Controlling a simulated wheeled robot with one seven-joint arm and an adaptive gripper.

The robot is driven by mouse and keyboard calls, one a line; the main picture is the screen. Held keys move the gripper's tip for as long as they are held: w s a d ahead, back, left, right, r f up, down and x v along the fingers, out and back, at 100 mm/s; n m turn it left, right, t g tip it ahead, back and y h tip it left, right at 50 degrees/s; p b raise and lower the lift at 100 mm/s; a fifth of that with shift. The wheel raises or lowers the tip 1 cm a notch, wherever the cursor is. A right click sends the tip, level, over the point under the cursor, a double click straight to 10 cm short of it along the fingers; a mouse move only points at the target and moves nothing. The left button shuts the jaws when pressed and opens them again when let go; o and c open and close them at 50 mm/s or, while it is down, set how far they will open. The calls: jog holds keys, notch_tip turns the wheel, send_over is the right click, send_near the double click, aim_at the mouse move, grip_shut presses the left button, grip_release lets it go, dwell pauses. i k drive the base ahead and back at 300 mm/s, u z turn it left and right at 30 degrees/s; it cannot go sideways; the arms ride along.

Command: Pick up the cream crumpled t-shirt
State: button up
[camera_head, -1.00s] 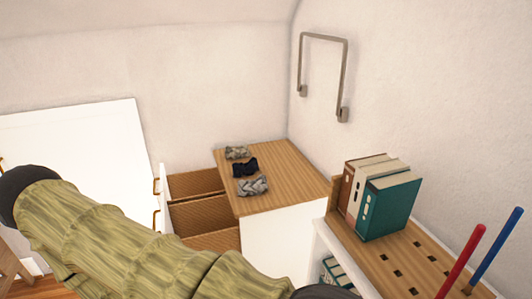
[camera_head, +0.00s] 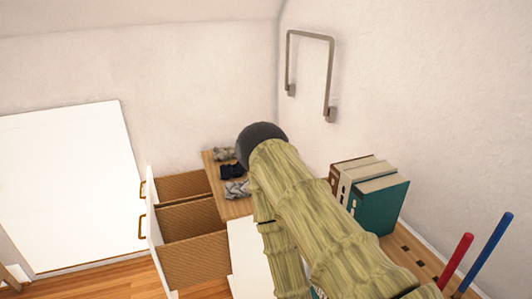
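Three small crumpled cloths lie in a row on the wooden top (camera_head: 210,168) of a white drawer cabinet. The far one (camera_head: 224,154) is mottled grey-beige, the middle one (camera_head: 231,171) is dark navy, and the near one (camera_head: 237,189) is pale grey and patterned. No cloth looks plainly cream; the far one is the closest, but I cannot tell for sure. My arm, in a green-yellow sleeve with a dark rounded joint, covers the right part of the top. My gripper is not visible.
Drawers (camera_head: 188,219) stand open left of the cabinet top. Several books (camera_head: 378,204) stand on a slatted wooden shelf at right, near red (camera_head: 456,262) and blue (camera_head: 489,250) sticks. A metal wall rail (camera_head: 329,75) is above. A white panel (camera_head: 70,185) stands at left.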

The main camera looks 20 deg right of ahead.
aim_at(225, 155)
jog(key=z, duration=0.05)
jog(key=i, duration=1.1)
